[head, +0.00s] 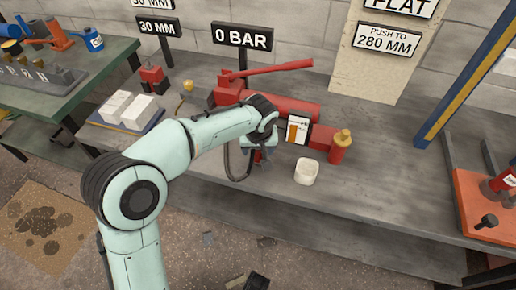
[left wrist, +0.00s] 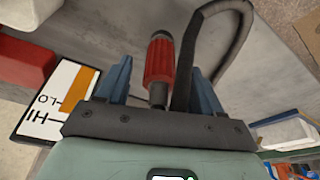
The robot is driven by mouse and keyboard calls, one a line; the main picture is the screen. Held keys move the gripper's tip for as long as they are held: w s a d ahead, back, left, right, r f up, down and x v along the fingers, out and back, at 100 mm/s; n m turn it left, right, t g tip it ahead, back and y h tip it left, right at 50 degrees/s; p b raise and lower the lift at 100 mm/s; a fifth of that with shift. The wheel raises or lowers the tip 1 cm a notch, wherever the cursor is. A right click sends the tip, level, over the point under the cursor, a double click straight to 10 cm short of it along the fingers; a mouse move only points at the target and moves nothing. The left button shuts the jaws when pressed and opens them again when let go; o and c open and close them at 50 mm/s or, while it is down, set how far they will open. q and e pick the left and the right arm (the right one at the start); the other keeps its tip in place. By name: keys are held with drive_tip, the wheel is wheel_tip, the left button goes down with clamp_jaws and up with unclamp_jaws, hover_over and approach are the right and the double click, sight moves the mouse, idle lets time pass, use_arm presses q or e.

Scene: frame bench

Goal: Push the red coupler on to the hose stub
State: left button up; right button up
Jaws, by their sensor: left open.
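My left gripper (head: 262,152) reaches down over the bench, in front of the red pump. In the left wrist view my left gripper (left wrist: 160,82) has its two blue fingers apart. The red coupler (left wrist: 158,65), ribbed and with a dark end, stands between the fingers, with visible room on both sides. A grey metal part (left wrist: 158,94) shows below it. A black hose (left wrist: 236,15) loops beside the right finger; the hose (head: 228,168) also hangs beside my gripper in the head view. I cannot clearly pick out the hose stub. My right gripper is not in view.
The red pump (head: 295,107) with a long handle lies behind my gripper. White blocks (head: 127,109) lie left. The bench right of the cup is clear.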

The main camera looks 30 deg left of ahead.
use_arm(q)
drive_tip(key=p+v, duration=0.2)
drive_tip(key=v, duration=1)
drive_tip(key=shift+r+p, duration=0.2)
drive_tip(key=shift+p, duration=0.15)
use_arm(e)
drive_tip(key=s+a+r+g+y, duration=0.1)
drive_tip(key=s+a+r, duration=0.1)
drive_tip(key=s+r, duration=0.2)
drive_tip(key=shift+s+a, duration=0.35)
drive_tip(key=shift+s, duration=0.1)
